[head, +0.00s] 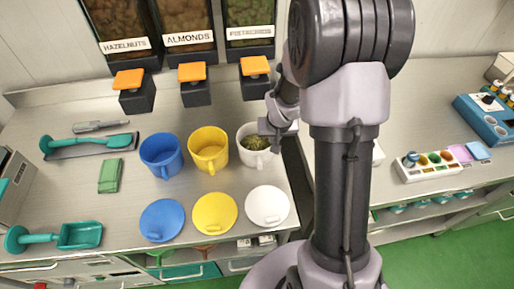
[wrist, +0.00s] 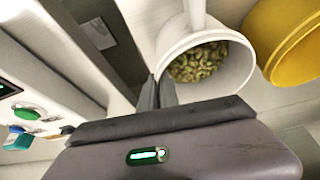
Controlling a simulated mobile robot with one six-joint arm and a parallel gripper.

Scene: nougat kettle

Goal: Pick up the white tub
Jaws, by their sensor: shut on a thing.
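The white tub (head: 257,160) stands upright in the head view, the right one in a row of three tubs, with green nuts inside. It also shows in the wrist view (wrist: 238,74), with its opening and nuts in sight. I cannot tell whether the tub's base touches the counter. A round white lid (head: 267,206) lies flat in front of it.
A yellow tub (head: 208,149) stands close left of the white one, with a blue tub (head: 161,155) beyond it. Blue (head: 162,220) and yellow (head: 214,213) lids lie in front. Nut dispensers (head: 255,79) hang behind. A teal scoop (head: 78,235) lies at the left.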

